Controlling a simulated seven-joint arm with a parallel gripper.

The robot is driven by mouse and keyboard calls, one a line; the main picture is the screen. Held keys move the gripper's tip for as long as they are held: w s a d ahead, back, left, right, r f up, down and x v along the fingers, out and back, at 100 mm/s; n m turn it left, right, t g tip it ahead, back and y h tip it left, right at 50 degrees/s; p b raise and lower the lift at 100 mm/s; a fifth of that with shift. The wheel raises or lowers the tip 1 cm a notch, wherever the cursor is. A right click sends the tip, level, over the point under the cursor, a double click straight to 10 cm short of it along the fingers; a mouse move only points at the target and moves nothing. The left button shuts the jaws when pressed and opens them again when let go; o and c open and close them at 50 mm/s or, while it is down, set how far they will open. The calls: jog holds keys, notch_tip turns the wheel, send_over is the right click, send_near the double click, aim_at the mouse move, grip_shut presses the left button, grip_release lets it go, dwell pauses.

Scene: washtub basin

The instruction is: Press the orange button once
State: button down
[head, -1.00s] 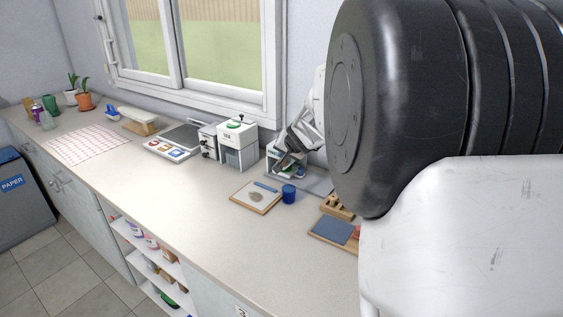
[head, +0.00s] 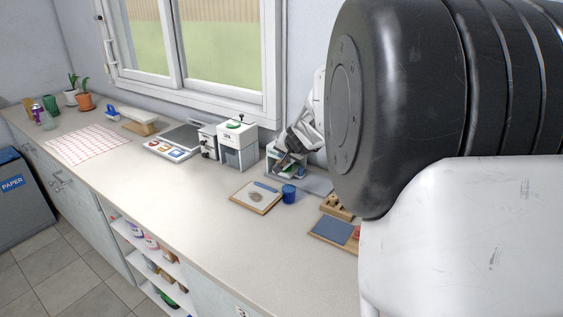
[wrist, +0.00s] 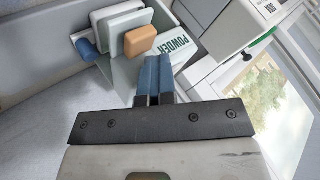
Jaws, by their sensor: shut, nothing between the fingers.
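The orange button (wrist: 140,40) shows in the wrist view as a rounded block on a pale plate of a grey-green unit (wrist: 125,70) marked "POWDER". My gripper (wrist: 158,62) is shut and empty. Its two blue fingers lie together, with their tips just below and right of the button in the picture. I cannot tell whether they touch it. In the head view my gripper (head: 287,160) is at the powder unit (head: 272,156) near the window wall. The button cannot be made out there, as my arm covers much of that area.
A white machine (head: 238,140) stands left of the powder unit. A blue cup (head: 289,194) and a wood-framed board (head: 254,199) lie in front. A blue-topped tray (head: 331,231) is at the right. The counter's front middle (head: 200,210) is clear.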

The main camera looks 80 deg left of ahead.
jog(key=shift+s+d+f, duration=0.1)
jog(key=shift+f, duration=0.8)
jog(key=shift+r, duration=1.6)
jog(key=shift+r, duration=0.15)
jog(key=shift+r, duration=2.35)
